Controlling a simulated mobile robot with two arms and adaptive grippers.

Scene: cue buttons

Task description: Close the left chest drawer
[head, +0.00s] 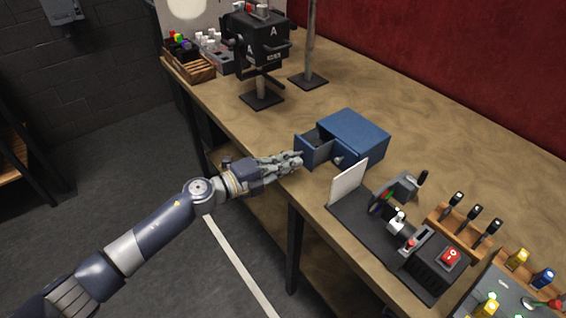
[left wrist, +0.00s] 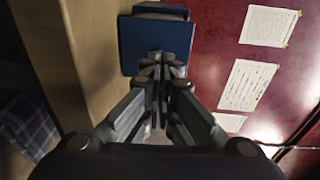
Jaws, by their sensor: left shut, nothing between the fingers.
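A small blue chest (head: 356,134) stands on the wooden bench. Its left drawer (head: 316,150) is pulled out toward the bench's front edge, and its dark inside shows. The right part of the chest front shows a knob (head: 339,160) and looks closed. My left gripper (head: 298,160) is shut and empty, with its fingertips at or very close to the open drawer's front; I cannot tell whether they touch. In the left wrist view the shut fingers (left wrist: 162,66) point at the blue drawer front (left wrist: 140,45) and cover part of it. My right gripper is not in view.
The bench (head: 275,130) is clear around the chest's back and left. A white panel (head: 347,183) and a black device base (head: 375,225) stand close to the chest's right. A dark stand (head: 262,97) and a wooden crate (head: 190,68) are farther back.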

